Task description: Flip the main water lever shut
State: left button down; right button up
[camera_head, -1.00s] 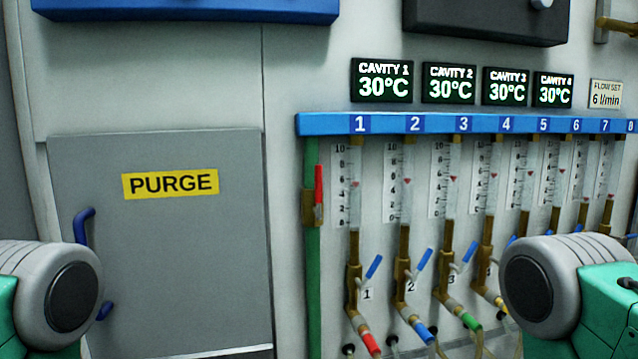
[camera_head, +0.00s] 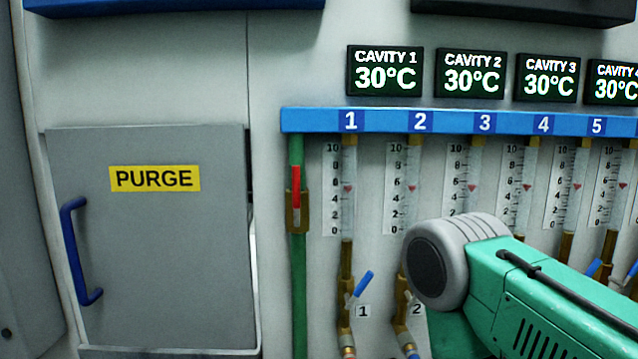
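A red lever (camera_head: 296,190) stands upright on a brass valve body (camera_head: 297,218) on the vertical green pipe (camera_head: 299,270), left of flowmeter 1. The lever lies in line with the pipe. I take it to be the main water lever, though no label on it is readable. My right arm comes in from the right, with its grey rounded joint in front of the columns near number 2, right of the lever. No gripper fingers show in the view. My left arm is out of view. Nothing touches the lever.
Left of the pipe is a grey door (camera_head: 150,260) marked PURGE with a blue handle (camera_head: 76,250). A blue manifold bar (camera_head: 385,121) runs above several flowmeters. Blue-handled valves (camera_head: 362,284) stick out below them. The space before the lever is clear.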

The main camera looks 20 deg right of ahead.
aim_at(296, 169)
jog(key=l+u, duration=0.1)
jog(key=l, duration=0.75)
jog(key=k+l+u, duration=0.1)
jog(key=l, duration=0.8)
jog(key=k, duration=0.05)
